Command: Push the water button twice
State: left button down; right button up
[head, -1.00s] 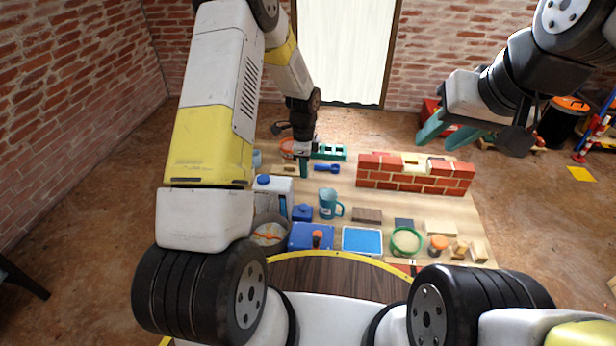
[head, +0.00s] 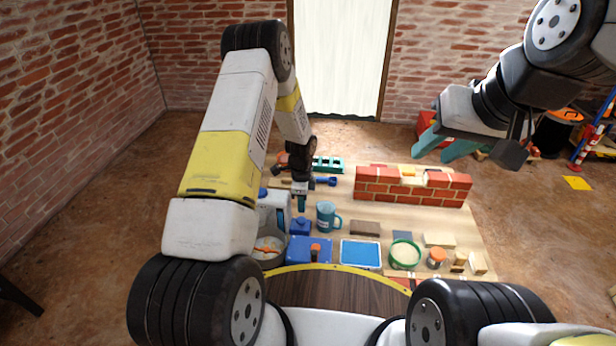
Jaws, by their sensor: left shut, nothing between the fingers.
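No part is clearly marked as a water button. A white container with blue parts (head: 284,203) stands at the table's left, partly hidden by my left arm. A small blue block with a raised top (head: 300,227) stands just right of it, and a teal mug (head: 327,217) is right of that. My left gripper (head: 301,204) is shut and empty. It points down beside the white container and, in the picture, just above the small blue block; I cannot tell whether it touches anything.
A low brick wall (head: 412,190) stands at the table's back right. Along the front lie a blue case (head: 309,250), a blue tray (head: 361,241), a green-rimmed bowl of sand (head: 405,253) and an orange-lidded jar (head: 437,257). A bucket (head: 268,258) sits at front left.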

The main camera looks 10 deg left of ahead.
aim_at(301, 222)
pick_arm(q)
jog(key=shift+f, duration=2.35)
jog(key=shift+f, duration=0.9)
jog(key=shift+s+f, duration=0.25)
jog(key=shift+f, duration=0.1)
jog(key=shift+w+r, duration=0.1)
jog(key=shift+r, duration=0.25)
notch_tip(301, 222, up, 15)
jog(key=shift+w+f, duration=0.2)
jog(key=shift+w, duration=0.25)
jog(key=shift+r, duration=0.1)
